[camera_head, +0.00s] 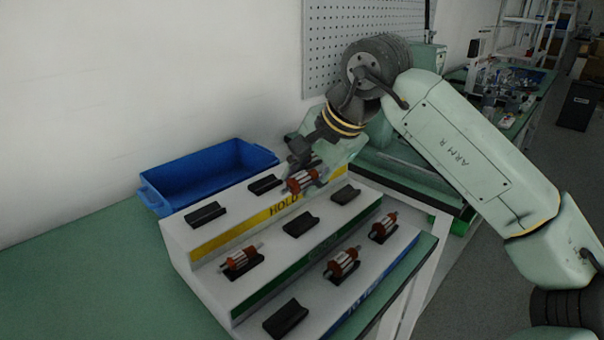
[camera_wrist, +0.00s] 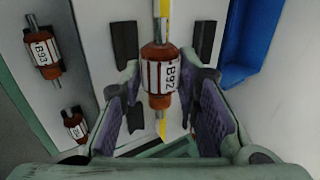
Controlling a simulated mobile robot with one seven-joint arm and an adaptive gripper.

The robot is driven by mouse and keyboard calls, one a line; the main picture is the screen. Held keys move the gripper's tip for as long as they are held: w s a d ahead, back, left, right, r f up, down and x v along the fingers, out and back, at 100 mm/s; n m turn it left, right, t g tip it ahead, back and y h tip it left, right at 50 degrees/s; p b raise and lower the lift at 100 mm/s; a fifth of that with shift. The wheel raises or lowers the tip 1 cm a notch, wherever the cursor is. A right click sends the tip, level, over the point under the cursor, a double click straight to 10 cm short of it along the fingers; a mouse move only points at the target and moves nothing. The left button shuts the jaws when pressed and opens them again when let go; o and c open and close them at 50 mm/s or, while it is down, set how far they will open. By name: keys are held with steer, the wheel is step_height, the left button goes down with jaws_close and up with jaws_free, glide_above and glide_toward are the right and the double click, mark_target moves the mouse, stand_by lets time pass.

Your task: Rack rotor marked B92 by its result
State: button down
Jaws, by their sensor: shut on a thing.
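The rotor marked B92 (camera_wrist: 160,76) is between my gripper's (camera_wrist: 161,104) two pads in the wrist view, its white label facing the camera. In the head view the same red-and-white rotor (camera_head: 301,181) is under my gripper (camera_head: 306,172), near the yellow HOLD strip. The stepped white rack (camera_head: 219,285) has black cradles on three tiers. On the HOLD tier, cradles at left (camera_head: 206,215) and middle (camera_head: 265,184) are empty; my gripper partly hides the far end. On the middle tier, the centre (camera_head: 300,223) and far (camera_head: 346,194) cradles are empty.
A rotor (camera_head: 241,259) lies in the middle tier's near cradle. Two rotors (camera_head: 342,263) (camera_head: 383,227) lie on the lowest tier; its near cradle (camera_head: 286,318) is empty. Rotor B93 (camera_wrist: 43,50) shows in the wrist view. A blue bin (camera_head: 208,177) stands behind the rack.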

steer(key=shift+f+b, duration=1.7)
steer(key=shift+f, duration=1)
steer(key=shift+a, duration=0.1)
steer(key=shift+f, duration=0.1)
steer(key=shift+f+b, duration=0.65)
steer(key=shift+b, duration=0.2)
steer(key=shift+f, duration=0.1)
